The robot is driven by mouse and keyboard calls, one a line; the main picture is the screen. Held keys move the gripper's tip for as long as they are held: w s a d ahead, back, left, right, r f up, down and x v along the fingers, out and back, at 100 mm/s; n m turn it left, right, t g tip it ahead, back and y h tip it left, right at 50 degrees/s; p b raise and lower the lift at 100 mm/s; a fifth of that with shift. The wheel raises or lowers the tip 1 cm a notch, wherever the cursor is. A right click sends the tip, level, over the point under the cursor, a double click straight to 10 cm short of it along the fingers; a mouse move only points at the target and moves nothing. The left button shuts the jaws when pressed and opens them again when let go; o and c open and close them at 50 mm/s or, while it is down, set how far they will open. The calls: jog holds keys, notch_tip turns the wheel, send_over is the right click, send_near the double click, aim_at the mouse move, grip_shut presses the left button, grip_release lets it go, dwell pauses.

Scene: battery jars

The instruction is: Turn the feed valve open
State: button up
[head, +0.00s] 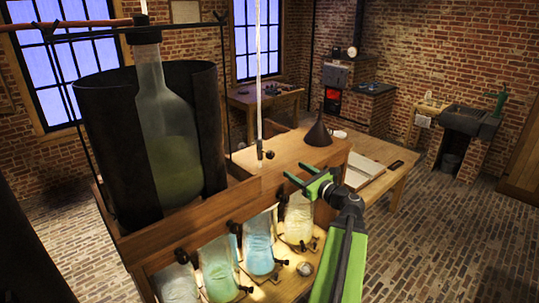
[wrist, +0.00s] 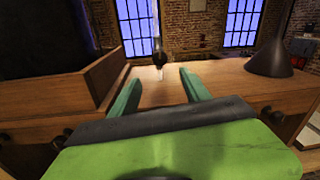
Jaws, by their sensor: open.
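A small black valve (head: 265,154) sits low on a thin upright glass tube (head: 259,80), above the wooden bench top. I take it to be the feed valve. In the wrist view the valve (wrist: 159,58) shows beyond my fingertips, close to the middle between them, with a pale tip below it. My gripper (head: 297,172) is open and empty, to the right of the valve and a little lower in the head view. Its green fingers (wrist: 160,77) point toward the valve with a gap left. The valve's handle position is too small to tell.
A large glass bottle (head: 166,130) stands in a dark casing (head: 103,130) at left. Several glass jars with pale liquid, such as the blue one (head: 258,246), stand below black taps. A dark funnel (head: 318,131) stands on the wooden top (head: 300,152); an open book (head: 363,171) lies to the right.

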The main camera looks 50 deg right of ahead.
aim_at(272, 156)
jog(key=w, duration=0.5)
jog(key=w+d, duration=0.1)
jog(key=w, duration=0.4)
jog(key=w+d, duration=0.1)
jog(key=w, duration=0.4)
jog(key=shift+w, duration=0.15)
jog(key=shift+d, duration=0.1)
grip_shut()
